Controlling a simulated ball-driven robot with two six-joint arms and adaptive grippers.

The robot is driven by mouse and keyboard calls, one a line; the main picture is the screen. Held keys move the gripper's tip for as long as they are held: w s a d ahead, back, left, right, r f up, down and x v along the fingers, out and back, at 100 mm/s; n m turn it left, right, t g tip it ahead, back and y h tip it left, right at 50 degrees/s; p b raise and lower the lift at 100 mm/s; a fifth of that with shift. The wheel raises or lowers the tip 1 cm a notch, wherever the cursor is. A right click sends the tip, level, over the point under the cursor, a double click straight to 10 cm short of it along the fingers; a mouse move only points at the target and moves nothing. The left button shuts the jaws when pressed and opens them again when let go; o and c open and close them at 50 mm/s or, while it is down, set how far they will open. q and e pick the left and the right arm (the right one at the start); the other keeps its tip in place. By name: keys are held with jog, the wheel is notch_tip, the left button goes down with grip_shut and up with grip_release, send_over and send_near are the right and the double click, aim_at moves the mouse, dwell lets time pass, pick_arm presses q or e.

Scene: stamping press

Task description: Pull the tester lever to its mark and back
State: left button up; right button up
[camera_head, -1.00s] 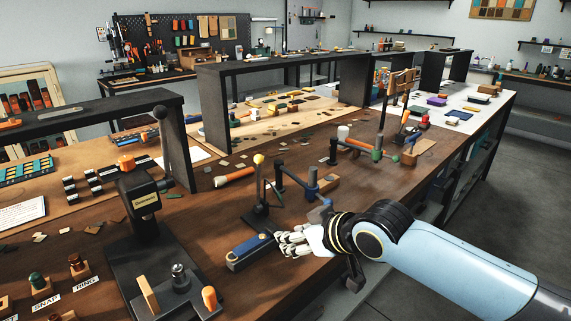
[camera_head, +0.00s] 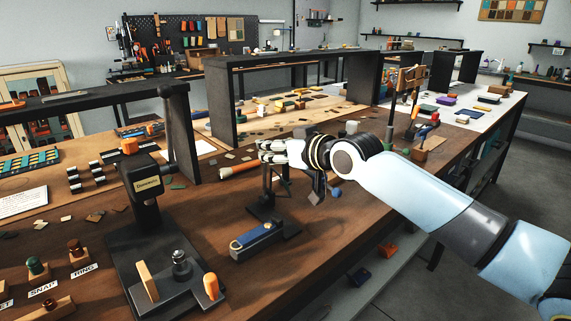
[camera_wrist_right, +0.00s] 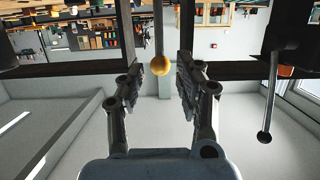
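The tester stands on the brown bench, with a blue block (camera_head: 256,240) on a dark base in front of it. In the head view its lever's upper part is hidden behind my right gripper (camera_head: 268,152). In the right wrist view the lever's yellow ball knob (camera_wrist_right: 160,66) hangs on a thin dark rod in the upside-down picture. It lies between the two fingers of my right gripper (camera_wrist_right: 160,88), beyond or near their tips. The fingers are spread, with gaps on both sides of the knob. The lever's mark cannot be made out. My left gripper is not in view.
A black press (camera_head: 148,200) with a black-knobbed handle (camera_head: 166,92) stands left of the tester. An orange-handled tool (camera_head: 240,171) lies behind the tester. A dark shelf frame (camera_head: 222,105) rises at the back.

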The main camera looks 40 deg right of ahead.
jog(key=shift+w+a+f+b, duration=0.1)
jog(key=shift+w+f+b, duration=0.35)
jog(key=shift+w+b, duration=0.25)
jog(key=shift+w, duration=0.25)
jog(key=shift+c, duration=0.4)
jog(key=shift+r, duration=0.3)
jog(key=c, duration=0.6)
jog(key=shift+s+f+p, duration=0.1)
jog(key=shift+s+p, duration=0.45)
jog(key=shift+p, duration=0.1)
jog(key=shift+s+d+f+p, duration=0.1)
jog(key=shift+s+f+p, duration=0.15)
jog(key=shift+s+p, duration=0.4)
jog(key=shift+s+d+f+p, duration=0.1)
jog(key=shift+s+f+p, duration=0.1)
jog(key=shift+s, duration=0.75)
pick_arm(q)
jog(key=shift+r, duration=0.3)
pick_arm(e)
jog(key=shift+s+f, duration=0.1)
